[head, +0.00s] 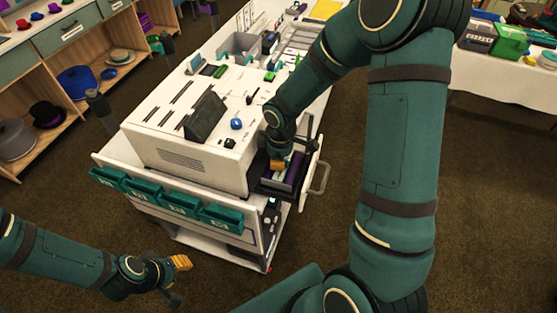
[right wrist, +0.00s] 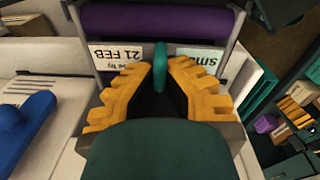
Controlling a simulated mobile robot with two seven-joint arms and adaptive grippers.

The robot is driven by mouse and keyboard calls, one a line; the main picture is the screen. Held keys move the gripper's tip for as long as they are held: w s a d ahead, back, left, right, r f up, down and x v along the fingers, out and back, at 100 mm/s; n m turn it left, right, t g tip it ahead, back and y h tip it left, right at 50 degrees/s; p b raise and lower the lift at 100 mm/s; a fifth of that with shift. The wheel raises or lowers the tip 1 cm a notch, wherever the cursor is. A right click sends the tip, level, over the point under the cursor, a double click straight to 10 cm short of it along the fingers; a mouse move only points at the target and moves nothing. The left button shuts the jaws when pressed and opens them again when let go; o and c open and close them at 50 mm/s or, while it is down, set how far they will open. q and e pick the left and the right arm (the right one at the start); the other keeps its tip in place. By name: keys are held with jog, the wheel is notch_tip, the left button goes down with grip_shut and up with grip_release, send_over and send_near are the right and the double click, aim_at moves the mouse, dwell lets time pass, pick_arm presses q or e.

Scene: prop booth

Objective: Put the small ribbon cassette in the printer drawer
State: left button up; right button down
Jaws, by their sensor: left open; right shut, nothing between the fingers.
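The ribbon cassette, with a purple roll, shows in the right wrist view (right wrist: 150,25) between grey end plates. My left gripper (head: 174,271) is open and empty, low at front left.
A grey handle (head: 320,179) stands out from the drawer's right side. Teal bins (head: 170,200) hang along the printer stand's front. Shelves with hats (head: 80,80) stand at left, a white-clothed table (head: 500,75) at right. The brown carpet is clear at front left.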

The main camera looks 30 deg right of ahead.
jog(key=shift+f+b, duration=0.3)
jog(key=shift+f, duration=0.05)
jog(key=c, duration=1.1)
grip_release()
jog(key=shift+o, duration=0.2)
jog(key=shift+r, duration=0.1)
notch_tip(320, 180, up, 12)
jog(key=shift+s, duration=0.35)
